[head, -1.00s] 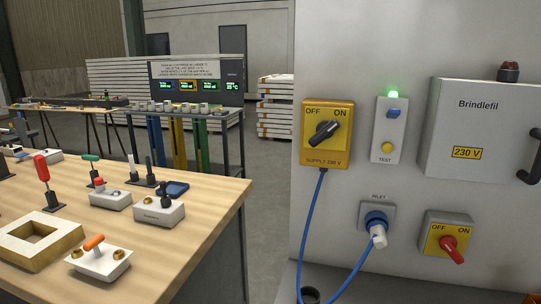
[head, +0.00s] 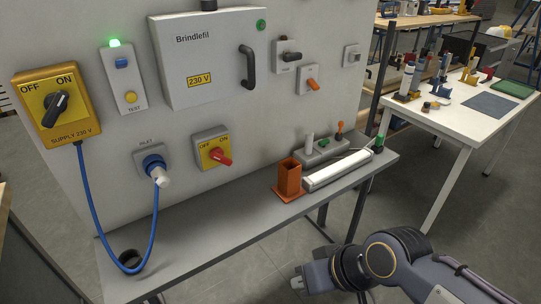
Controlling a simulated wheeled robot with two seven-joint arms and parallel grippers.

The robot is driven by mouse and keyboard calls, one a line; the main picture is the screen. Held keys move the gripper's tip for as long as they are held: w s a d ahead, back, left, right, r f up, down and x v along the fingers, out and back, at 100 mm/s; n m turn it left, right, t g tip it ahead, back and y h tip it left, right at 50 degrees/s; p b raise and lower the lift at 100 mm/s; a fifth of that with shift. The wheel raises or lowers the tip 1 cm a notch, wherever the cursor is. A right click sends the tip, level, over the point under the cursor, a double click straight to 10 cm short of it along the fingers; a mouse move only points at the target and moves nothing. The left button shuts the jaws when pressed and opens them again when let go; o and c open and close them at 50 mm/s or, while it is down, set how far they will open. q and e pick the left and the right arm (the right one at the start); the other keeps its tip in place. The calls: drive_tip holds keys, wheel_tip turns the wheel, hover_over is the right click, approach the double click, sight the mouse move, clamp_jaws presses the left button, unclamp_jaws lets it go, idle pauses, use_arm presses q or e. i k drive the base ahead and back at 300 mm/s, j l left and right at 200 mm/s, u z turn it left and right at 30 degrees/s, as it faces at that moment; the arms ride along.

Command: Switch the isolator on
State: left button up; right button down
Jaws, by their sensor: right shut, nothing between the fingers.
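The isolator is most likely the yellow switch plate with a red handle (head: 218,157), marked OFF and ON, on the grey panel below the Brindlefil box. Its red handle sticks out toward the lower right; I cannot tell which setting it is at. The yellow supply box (head: 50,112) at the left has a black knob slanting up toward ON. A blue cable runs from it to the blue and white plug in the inlet (head: 154,166). My right gripper (head: 299,284) is shut and empty, low in front of the shelf, well away from the switch. My left gripper is out of view.
The Brindlefil box (head: 212,60) has a protruding dark handle. The test unit (head: 124,80) shows a lit green lamp. A narrow shelf (head: 215,220) below holds an orange square holder (head: 289,180) and a white bar (head: 338,169). A white table (head: 455,130) stands at the right.

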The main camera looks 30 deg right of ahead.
sight(218, 153)
drive_tip(key=z, duration=0.55)
drive_tip(key=l+z, duration=0.3)
drive_tip(key=z, duration=0.15)
drive_tip(key=l+z, duration=0.25)
drive_tip(key=z, duration=0.2)
